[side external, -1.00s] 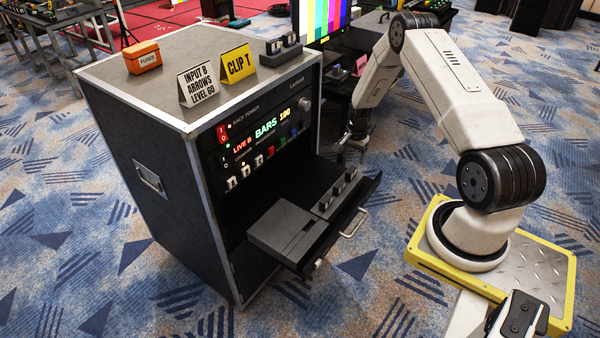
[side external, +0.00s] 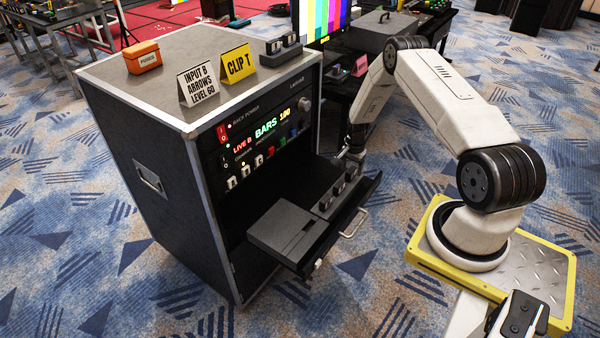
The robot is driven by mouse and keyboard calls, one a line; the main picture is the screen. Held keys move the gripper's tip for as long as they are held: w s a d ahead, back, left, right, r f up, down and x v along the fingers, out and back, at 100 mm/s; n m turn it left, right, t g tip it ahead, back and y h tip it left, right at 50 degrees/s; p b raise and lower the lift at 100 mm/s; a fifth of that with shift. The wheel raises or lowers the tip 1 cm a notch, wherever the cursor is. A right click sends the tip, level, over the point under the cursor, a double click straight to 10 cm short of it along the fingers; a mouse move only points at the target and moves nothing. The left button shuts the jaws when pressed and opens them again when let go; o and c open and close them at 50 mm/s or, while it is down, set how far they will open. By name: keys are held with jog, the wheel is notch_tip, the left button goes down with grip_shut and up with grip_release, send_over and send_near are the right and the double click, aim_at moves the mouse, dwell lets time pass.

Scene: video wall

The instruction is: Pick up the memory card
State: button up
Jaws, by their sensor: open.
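The open drawer (side external: 325,237) juts from the front of the black rack case. In it a grey strip (side external: 322,207) holds several small dark upright pieces (side external: 338,188) in a row. One may be the memory card, but they are too small to tell. A flat grey box (side external: 285,232) lies left of the strip in the drawer. My gripper (side external: 345,166) is open and small in view, pointing down by the drawer's far end, close to the row of pieces. I cannot see anything between its fingers, and contact cannot be judged.
The rack case (side external: 150,60) carries an orange box (side external: 143,57), a grey sign (side external: 199,85), a yellow CLIP T sign (side external: 238,64) and dark blocks (side external: 283,44). Its panel (side external: 262,140) is above the drawer. A colour-bar screen (side external: 325,18) and equipment stand behind. Carpet at front is clear.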

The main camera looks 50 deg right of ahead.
jog(key=shift+f, duration=1)
grip_shut()
